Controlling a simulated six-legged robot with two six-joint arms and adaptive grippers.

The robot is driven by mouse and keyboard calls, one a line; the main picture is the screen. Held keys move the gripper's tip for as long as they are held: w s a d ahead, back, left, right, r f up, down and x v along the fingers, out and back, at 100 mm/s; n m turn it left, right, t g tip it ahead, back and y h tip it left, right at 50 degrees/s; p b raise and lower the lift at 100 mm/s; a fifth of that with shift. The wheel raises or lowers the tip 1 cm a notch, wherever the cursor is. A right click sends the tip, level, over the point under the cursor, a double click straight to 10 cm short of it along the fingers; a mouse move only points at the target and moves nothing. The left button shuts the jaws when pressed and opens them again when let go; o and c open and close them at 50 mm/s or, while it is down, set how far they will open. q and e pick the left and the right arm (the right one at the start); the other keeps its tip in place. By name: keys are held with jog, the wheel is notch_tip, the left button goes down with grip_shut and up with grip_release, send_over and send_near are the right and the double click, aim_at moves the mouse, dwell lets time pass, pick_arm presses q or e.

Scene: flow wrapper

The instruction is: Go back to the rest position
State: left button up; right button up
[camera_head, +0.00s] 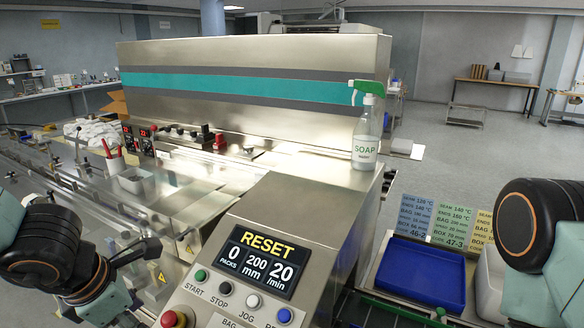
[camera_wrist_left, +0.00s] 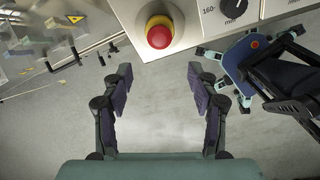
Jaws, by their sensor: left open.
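My left gripper (camera_wrist_left: 160,88) is open and empty in the left wrist view, with bare floor showing between its fingers. A red emergency stop button (camera_wrist_left: 159,33) on a yellow base is just ahead of the fingers and apart from them. In the head view the same button (camera_head: 172,319) is at the bottom edge, and my left arm comes in at the lower left; its fingers are hard to make out there. Only a thick link of my right arm shows at the right edge; its gripper is out of frame.
The control panel's display (camera_head: 262,261) reads RESET, 0 packs. A soap spray bottle (camera_head: 366,134) stands upright on the machine top. A blue tray (camera_head: 421,273) and settings cards (camera_head: 457,227) are at the right. A pen cup (camera_head: 116,166) is at the left. A dial (camera_wrist_left: 233,8) is near the button.

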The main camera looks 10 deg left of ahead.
pick_arm(q)
jog(key=s+a+f+m+g+y, duration=0.1)
jog(key=s+a+f+m+y, duration=0.15)
jog(key=f+m, duration=0.4)
jog(key=s+a+f+m+g+y, duration=0.1)
jog(key=s+f+m, duration=0.3)
jog(key=f+m, duration=0.25)
jog(key=s+d+f+m+g+h, duration=0.25)
jog(key=s+d+f+m, duration=0.65)
jog(key=s+f+m, duration=0.45)
notch_tip(320, 180, down, 15)
jog(key=b, duration=1.7)
jog(key=shift+s, duration=0.4)
jog(key=shift+r+m+t, duration=0.15)
jog(key=shift+m+t, duration=0.1)
jog(key=shift+s, duration=0.2)
